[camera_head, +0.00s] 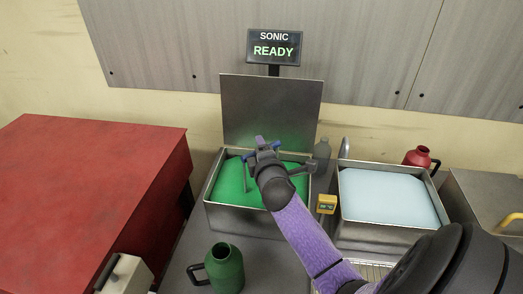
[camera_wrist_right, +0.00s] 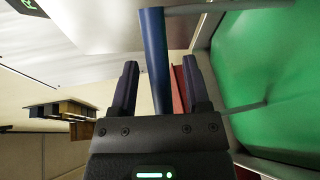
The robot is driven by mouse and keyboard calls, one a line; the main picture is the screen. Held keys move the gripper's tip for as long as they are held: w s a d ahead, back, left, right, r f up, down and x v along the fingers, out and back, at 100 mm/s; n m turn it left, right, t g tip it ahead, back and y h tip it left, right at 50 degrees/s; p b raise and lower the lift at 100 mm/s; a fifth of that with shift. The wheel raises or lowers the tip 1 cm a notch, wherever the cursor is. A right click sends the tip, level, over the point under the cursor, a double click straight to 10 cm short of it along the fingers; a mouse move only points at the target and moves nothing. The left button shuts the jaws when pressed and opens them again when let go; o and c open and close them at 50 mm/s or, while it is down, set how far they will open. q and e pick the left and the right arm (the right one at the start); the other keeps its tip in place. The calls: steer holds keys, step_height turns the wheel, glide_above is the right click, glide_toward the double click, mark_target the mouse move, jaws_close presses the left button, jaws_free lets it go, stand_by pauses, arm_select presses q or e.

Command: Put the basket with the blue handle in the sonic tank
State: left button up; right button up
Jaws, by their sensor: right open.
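The sonic tank (camera_head: 213,192) is a metal box filled with green liquid, its lid raised behind it. My right gripper (camera_head: 262,146) is over this tank. A blue handle (camera_head: 247,157) shows beside the gripper, with thin wire rods running down to the green surface. In the right wrist view the blue handle bar (camera_wrist_right: 155,62) runs between the two spread fingers (camera_wrist_right: 160,85), which are open and not closed on it. The basket's body is not visible; the green liquid and my arm hide that area. My left gripper is not in view.
A sign (camera_head: 274,48) reads SONIC READY. Right of the tank stand a small yellow device (camera_head: 326,204) and a second metal tank (camera_head: 385,232) with pale blue liquid. A green jug (camera_head: 225,268) stands in front, a red jug (camera_head: 418,157) behind. A red cabinet (camera_head: 90,200) is left.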

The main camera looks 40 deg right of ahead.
steer(key=shift+r, duration=0.2)
steer(key=p+v, duration=0.3)
steer(key=v, duration=0.9)
steer(key=shift+f, duration=0.1)
